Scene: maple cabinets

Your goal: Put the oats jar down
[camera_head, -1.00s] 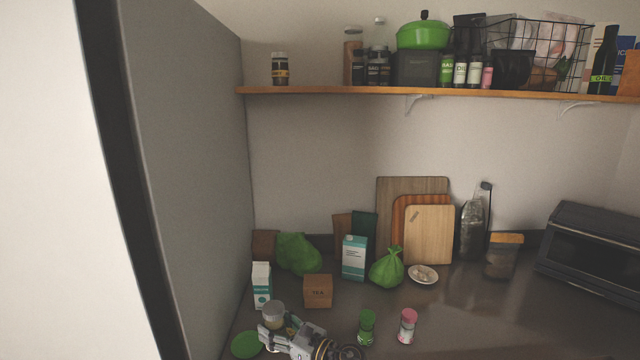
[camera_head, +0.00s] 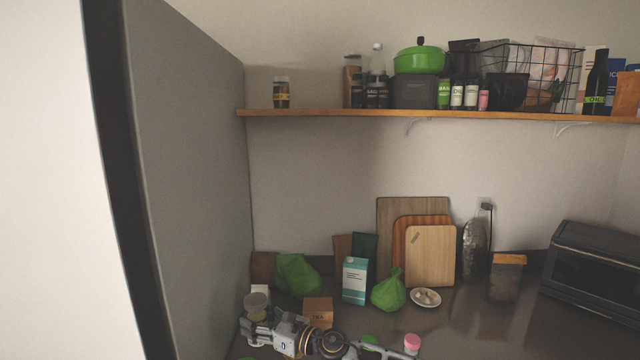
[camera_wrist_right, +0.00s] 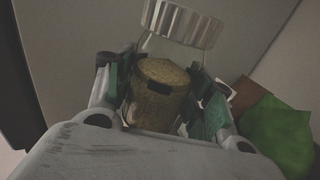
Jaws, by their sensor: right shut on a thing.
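The oats jar (camera_head: 256,301) is a clear jar with a silver lid and tan contents. My left gripper is not in view.
A tea box (camera_head: 318,312), a teal-and-white carton (camera_head: 355,280) and green bags (camera_head: 389,292) stand near the jar on the dark counter (camera_head: 455,325). A grey panel (camera_head: 190,170) bounds the left side. A loaded wooden shelf (camera_head: 330,113) runs above.

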